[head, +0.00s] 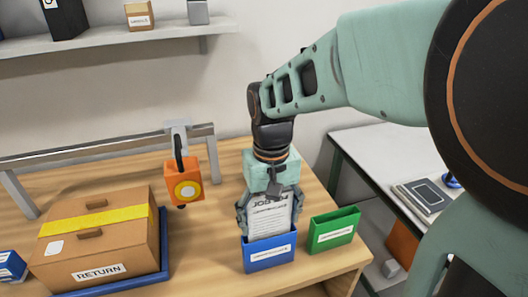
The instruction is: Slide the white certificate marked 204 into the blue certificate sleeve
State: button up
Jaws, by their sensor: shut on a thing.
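The white certificate (270,217) shows printed lines and a heading, partly hidden by my gripper, that seems to end in 204. My gripper (269,222) points down and is shut on the certificate, with a finger at each side of it. The blue certificate sleeve (269,254) stands upright on the wooden table with a white label on its front. The certificate is upright directly above the sleeve, and its lower edge is hidden at the sleeve's mouth. I cannot tell how deep it reaches inside.
A green sleeve (334,229) stands close to the right of the blue one. An orange hanging device (184,185) is to the left, and a cardboard RETURN box (100,240) sits in a blue tray (165,262). A white side table (385,150) is at right.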

aim_at(270, 204)
jog(key=shift+f+b, duration=0.95)
jog(key=shift+f, duration=0.5)
jog(key=o, duration=1)
notch_tip(270, 204, up, 8)
jog(key=shift+f, duration=0.25)
